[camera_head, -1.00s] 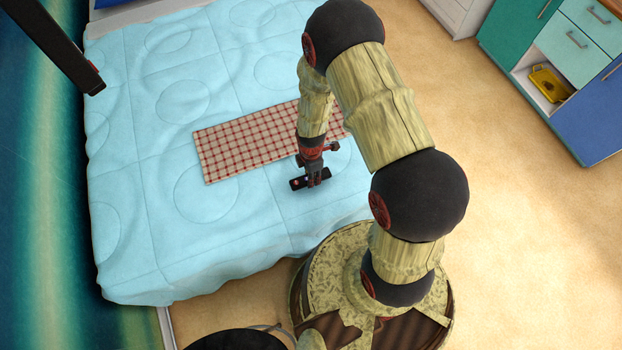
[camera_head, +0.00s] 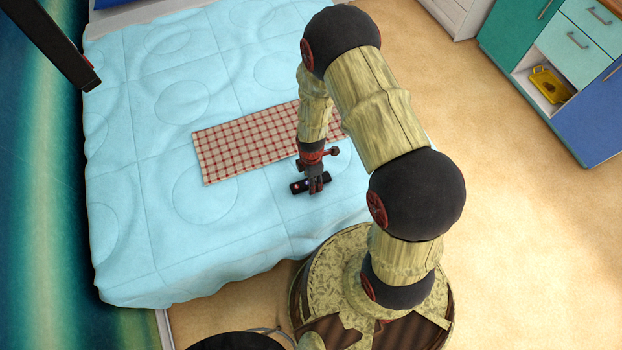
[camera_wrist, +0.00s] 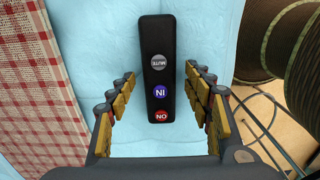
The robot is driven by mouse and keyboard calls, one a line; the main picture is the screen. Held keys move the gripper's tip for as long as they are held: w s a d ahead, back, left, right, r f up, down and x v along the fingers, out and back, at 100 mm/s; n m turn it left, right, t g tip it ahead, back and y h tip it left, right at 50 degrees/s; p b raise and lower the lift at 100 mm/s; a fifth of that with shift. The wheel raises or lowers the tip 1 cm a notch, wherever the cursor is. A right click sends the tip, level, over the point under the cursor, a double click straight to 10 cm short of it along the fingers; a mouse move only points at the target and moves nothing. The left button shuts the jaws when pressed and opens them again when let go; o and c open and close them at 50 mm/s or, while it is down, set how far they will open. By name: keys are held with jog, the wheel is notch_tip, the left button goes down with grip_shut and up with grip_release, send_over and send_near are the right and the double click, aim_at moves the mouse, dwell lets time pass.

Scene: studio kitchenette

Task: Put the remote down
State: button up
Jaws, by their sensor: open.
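The remote (camera_wrist: 157,62) is a slim black bar with grey, blue and red round buttons. In the wrist view it lies on the light blue bedspread (camera_wrist: 210,30), between the two fingers of my gripper (camera_wrist: 158,100), with a gap on each side. In the head view the remote (camera_head: 300,186) shows beside the gripper (camera_head: 315,188), near the bed's front right part; the fingers hide part of it. My gripper is open and points down over the remote.
A red and white checked cloth (camera_head: 235,150) lies flat on the bed just left of and behind the remote. The bedspread to the left is clear. A cabinet (camera_head: 580,45) with an open compartment holding a yellow tray (camera_head: 550,84) stands far right.

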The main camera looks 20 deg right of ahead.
jog(key=shift+r, duration=0.1)
notch_tip(320, 180, up, 38)
jog(key=m+t+p, duration=0.3)
jog(key=m+p, duration=0.1)
jog(key=m, duration=0.4)
jog(key=s+r+m+t, duration=0.2)
jog(key=s+r+m, duration=0.8)
jog(key=s+r, duration=0.4)
notch_tip(320, 180, up, 2)
jog(key=shift+r+t, duration=0.25)
jog(key=shift+t, duration=0.05)
